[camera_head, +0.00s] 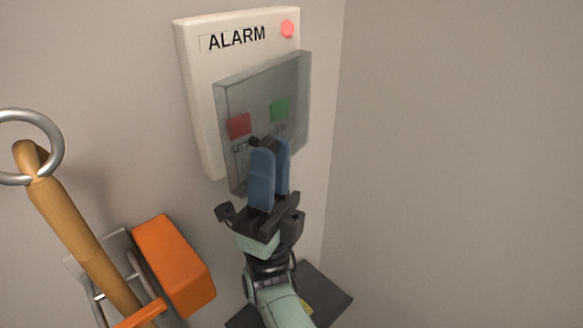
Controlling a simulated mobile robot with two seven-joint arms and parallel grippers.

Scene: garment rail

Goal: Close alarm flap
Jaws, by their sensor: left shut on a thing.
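The white alarm box (194,98) hangs on the wall near the corner, marked ALARM, with a lit red lamp (287,29) at its top right. Its see-through grey flap (262,88) stands somewhat off the box face, so it looks partly open. A red button (239,125) and a green button (279,109) show through it. My left gripper (268,150) comes up from below, its blue fingers in front of the flap's lower part. They are shut on a small dark knob (254,142) of the flap, partly hidden by the fingers. My right gripper is out of view.
At the lower left are a wooden pole (77,233) with a metal ring (57,148) and an orange block (173,265) beside it. A dark flat plate (327,289) lies low behind my arm. The right wall (460,150) is bare.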

